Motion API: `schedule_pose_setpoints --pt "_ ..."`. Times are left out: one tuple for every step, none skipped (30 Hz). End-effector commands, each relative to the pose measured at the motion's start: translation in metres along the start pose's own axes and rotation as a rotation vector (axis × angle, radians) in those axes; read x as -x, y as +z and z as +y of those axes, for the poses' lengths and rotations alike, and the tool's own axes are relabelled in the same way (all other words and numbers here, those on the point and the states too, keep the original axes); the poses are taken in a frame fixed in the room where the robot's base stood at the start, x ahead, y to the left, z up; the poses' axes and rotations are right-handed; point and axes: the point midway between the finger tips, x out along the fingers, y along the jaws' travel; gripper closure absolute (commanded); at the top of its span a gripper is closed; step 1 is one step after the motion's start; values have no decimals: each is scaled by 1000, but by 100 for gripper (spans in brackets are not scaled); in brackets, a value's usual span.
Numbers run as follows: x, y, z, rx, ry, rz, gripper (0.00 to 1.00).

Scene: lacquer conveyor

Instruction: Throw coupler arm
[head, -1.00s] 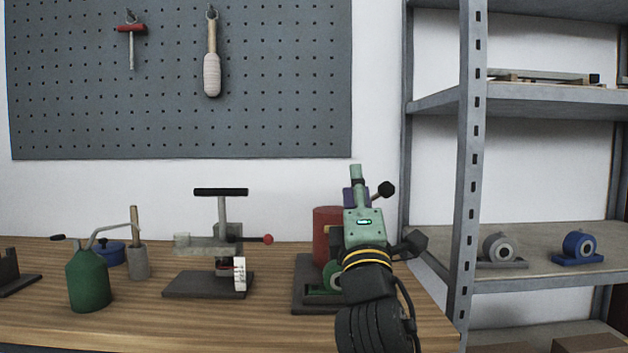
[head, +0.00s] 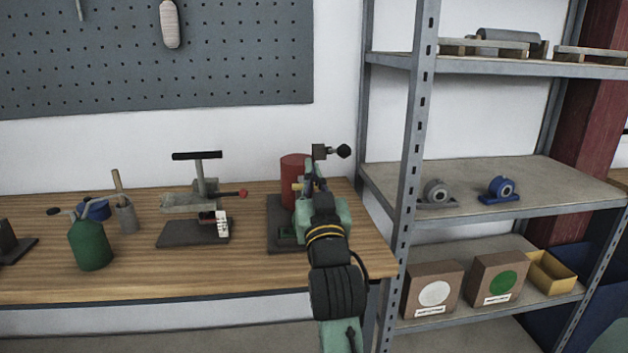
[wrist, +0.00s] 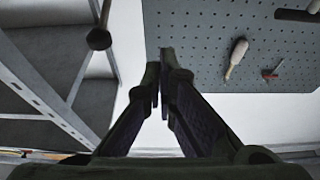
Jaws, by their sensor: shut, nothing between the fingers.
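A lever with a round black knob (head: 344,151), probably the coupler arm, rises from a machine on a dark base plate (head: 281,215) with a red cylinder (head: 296,168) at the bench's right end. My gripper (head: 313,172) is in front of this machine, just below and left of the knob, and hides much of it along with my wrist. In the wrist view my gripper (wrist: 165,62) is shut and empty, its fingertips close together. There the knob (wrist: 98,39) on its short rod is left of the fingers, apart from them.
Left on the bench (head: 130,265) stand a clamp-like press with a black T-handle (head: 197,156), a green oil can (head: 90,243) and a grey pot (head: 126,217). A metal shelf post (head: 413,160) stands close on the right. The pegboard (head: 240,60) hangs behind.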

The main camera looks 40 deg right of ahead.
Motion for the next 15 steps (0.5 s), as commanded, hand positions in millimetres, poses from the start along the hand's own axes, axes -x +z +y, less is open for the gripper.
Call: schedule_pose_setpoints --pt "-14 -4 0 1 -1 -2 100" --pt "-20 -4 0 1 -1 -2 100" --pt "-29 -5 0 2 -1 -1 100" --pt "-35 -5 0 2 -1 -2 100" --pt "-41 -4 0 2 0 -2 100" --pt "-43 1 1 0 1 -3 100" --pt "-39 10 1 -1 2 -6 100" --pt "-37 14 1 -1 3 -5 100" --pt "-34 19 1 0 3 -4 100" --pt "-33 22 1 0 2 -4 100" --pt "-32 25 1 0 2 -3 100" --pt "-31 28 1 1 2 -3 100" --pt "-30 31 1 1 2 -2 100" --pt "-29 33 1 1 2 -1 100" --pt "-28 35 0 1 1 -1 100"
